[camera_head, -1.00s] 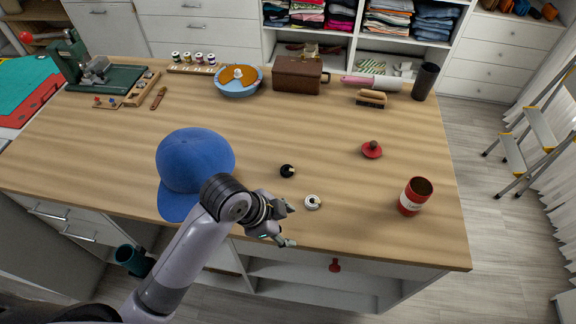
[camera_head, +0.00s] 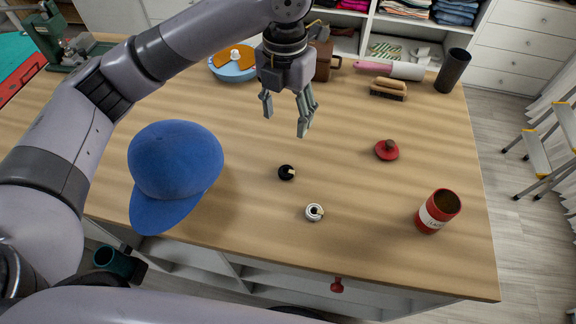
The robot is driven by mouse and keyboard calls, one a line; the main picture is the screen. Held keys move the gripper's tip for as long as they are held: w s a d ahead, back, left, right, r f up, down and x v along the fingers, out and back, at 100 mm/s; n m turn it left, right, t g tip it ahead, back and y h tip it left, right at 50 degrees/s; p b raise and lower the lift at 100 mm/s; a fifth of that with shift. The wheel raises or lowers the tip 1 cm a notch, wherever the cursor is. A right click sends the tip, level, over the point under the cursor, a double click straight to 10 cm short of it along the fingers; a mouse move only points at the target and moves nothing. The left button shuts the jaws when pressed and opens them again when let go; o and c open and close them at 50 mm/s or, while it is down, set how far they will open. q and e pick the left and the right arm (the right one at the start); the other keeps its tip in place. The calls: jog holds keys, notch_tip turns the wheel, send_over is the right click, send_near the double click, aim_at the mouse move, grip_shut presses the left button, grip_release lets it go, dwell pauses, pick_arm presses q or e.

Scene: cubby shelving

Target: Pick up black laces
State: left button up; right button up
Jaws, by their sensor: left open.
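The black laces (camera_head: 286,173) show as a small dark coil with a pale tag, lying on the wooden table (camera_head: 380,225) right of the blue cap. My left gripper (camera_head: 285,118) is open and empty, pointing down above the table. In the picture it is just above the laces and apart from them. A similar white coil (camera_head: 314,213) lies nearer the front edge.
A blue cap (camera_head: 172,168) lies left of the laces. A red can (camera_head: 438,211) and a red knobbed object (camera_head: 387,150) are to the right.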

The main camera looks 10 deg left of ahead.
pick_arm(q)
jog(key=p, duration=0.2)
send_over(286, 171)
jog(key=f, duration=1.1)
jog(key=shift+w+a+f, duration=0.1)
jog(key=shift+w+f, duration=0.2)
jog(key=shift+w, duration=0.05)
jog(key=f, duration=0.1)
jog(key=f+p, duration=0.1)
jog(key=f, duration=0.2)
jog(key=shift+s+f, duration=0.3)
jog(key=shift+f, duration=0.4)
jog(key=shift+c, duration=0.2)
jog(key=c, duration=0.8)
